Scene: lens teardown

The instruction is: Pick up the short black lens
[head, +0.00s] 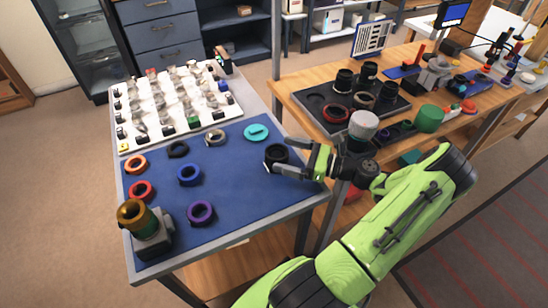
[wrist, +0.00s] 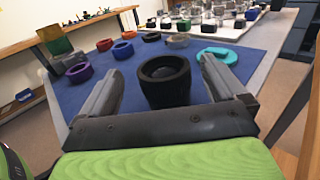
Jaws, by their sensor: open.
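The short black lens (head: 275,154) stands upright on the blue mat (head: 245,185), near the mat's right edge. In the wrist view the black lens (wrist: 166,80) stands centred between my two fingers, with its round glass front showing. My gripper (head: 281,159) is open, and its fingers reach in low from the right around the lens. In the wrist view my gripper (wrist: 155,85) shows one finger on each side of the lens, with a gap on both sides. Whether the fingertips reach past the lens is hard to tell.
Coloured rings lie on the mat, including a teal one (head: 256,132), a blue one (head: 189,175) and a purple one (head: 201,213). A brown-topped device (head: 152,240) stands at the front left corner. A white tray (head: 225,108) of small parts lies behind. A wooden bench (head: 290,92) stands at right.

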